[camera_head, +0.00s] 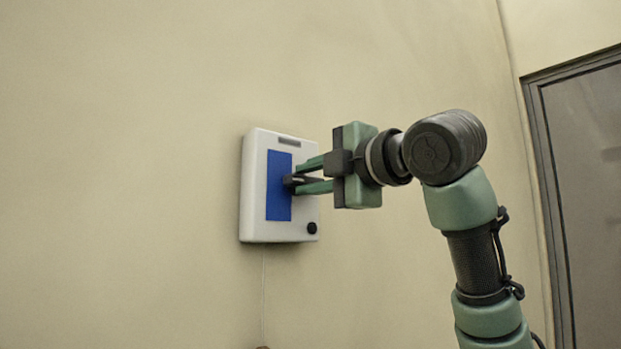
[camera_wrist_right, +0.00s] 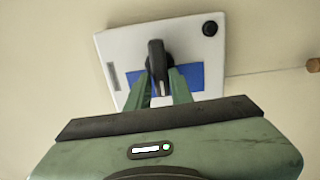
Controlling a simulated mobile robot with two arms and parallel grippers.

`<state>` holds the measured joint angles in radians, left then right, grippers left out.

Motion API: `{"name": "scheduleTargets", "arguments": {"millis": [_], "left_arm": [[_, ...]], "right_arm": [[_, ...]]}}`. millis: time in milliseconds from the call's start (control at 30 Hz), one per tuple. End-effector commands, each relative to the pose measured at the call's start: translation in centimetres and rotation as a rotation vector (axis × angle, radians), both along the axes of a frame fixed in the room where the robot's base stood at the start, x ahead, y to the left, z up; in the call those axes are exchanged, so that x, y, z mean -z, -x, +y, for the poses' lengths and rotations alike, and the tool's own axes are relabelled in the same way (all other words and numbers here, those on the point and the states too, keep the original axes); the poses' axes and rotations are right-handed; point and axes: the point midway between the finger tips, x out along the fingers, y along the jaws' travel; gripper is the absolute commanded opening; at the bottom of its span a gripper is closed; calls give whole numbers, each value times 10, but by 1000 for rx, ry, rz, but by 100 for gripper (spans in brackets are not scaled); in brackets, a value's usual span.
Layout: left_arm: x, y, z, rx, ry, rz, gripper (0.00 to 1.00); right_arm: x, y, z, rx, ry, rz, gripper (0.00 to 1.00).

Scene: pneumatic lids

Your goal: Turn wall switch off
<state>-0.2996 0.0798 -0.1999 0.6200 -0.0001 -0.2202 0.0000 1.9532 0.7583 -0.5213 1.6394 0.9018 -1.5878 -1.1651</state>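The wall switch (camera_head: 252,215) is a white box with a blue panel (camera_head: 279,206) on the wall, left of my right arm. It also shows in the right wrist view (camera_wrist_right: 117,55). A black lever (camera_wrist_right: 157,60) stands out from the blue panel. My right gripper (camera_head: 297,181) points left at the panel. Its green fingers are spread apart, one on each side of the lever, with their tips close to it. I cannot tell whether either finger touches the lever. My left gripper is out of view.
A small black knob (camera_head: 312,228) sits at the box's lower right corner. A thin cord (camera_head: 263,290) hangs below the box. A grey framed panel (camera_head: 590,170) stands at the far right. The wall left of the box is bare.

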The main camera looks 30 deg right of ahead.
Motion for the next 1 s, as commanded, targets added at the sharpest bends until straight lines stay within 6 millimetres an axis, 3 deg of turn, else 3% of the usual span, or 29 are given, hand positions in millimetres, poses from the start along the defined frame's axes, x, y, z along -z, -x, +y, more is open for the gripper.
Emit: {"name": "scheduleTargets", "arguments": {"millis": [433,800,1000], "left_arm": [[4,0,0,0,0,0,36],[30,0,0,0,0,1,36],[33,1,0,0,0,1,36]], "right_arm": [[1,5,0,-1,-2,1,40],[3,63,-5,-1,-2,-1,40],[1,76,-6,0,-2,2,40]]}}
